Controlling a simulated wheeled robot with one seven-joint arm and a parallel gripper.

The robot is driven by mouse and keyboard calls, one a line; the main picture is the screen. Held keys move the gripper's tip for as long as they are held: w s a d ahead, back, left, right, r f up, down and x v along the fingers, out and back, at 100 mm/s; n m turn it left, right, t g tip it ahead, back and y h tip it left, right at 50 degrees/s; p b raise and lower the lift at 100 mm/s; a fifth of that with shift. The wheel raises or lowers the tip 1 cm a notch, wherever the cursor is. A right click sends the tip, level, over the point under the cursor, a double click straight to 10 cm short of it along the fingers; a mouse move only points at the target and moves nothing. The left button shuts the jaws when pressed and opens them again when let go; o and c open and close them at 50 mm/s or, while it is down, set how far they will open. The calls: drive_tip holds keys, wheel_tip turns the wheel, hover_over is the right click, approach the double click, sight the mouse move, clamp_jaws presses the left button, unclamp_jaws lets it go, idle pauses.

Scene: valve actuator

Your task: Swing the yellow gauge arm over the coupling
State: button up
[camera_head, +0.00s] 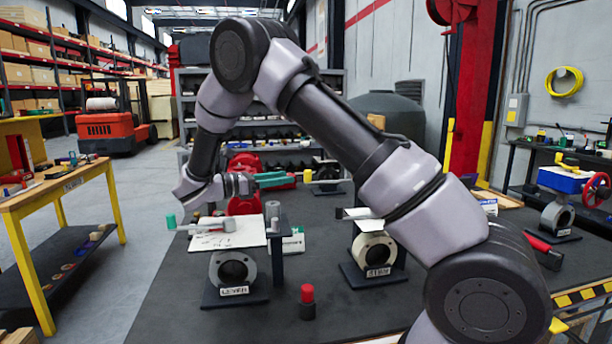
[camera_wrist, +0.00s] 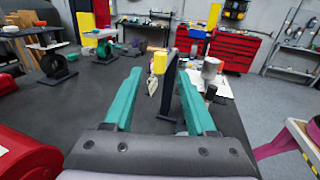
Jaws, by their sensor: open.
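The yellow end of the gauge arm (camera_head: 307,176) shows just right of my gripper's teal fingertips in the head view, with a thin bar running right from it. In the wrist view the yellow cap (camera_wrist: 160,62) stands upright between and a little beyond the fingertips, beside a dark bar. My gripper (camera_head: 295,178) points right in the head view. Its fingers are apart in the wrist view (camera_wrist: 160,80), with nothing clasped; whether a finger touches the cap I cannot tell. I cannot pick out the coupling with certainty; red machinery (camera_head: 245,190) stands behind my gripper.
A lever valve (camera_head: 233,268) with a teal-ended handle (camera_head: 171,221) stands at the front left of the dark bench. Another pale valve (camera_head: 374,250) stands at mid bench. A red-topped peg (camera_head: 307,295) stands near the front. A red handwheel (camera_head: 596,190) is far right.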

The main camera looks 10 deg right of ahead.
sight(308, 182)
drive_tip(key=x, duration=0.8)
drive_tip(key=shift+w+d, duration=0.1)
drive_tip(key=shift+d, duration=0.15)
clamp_jaws()
idle(1.0)
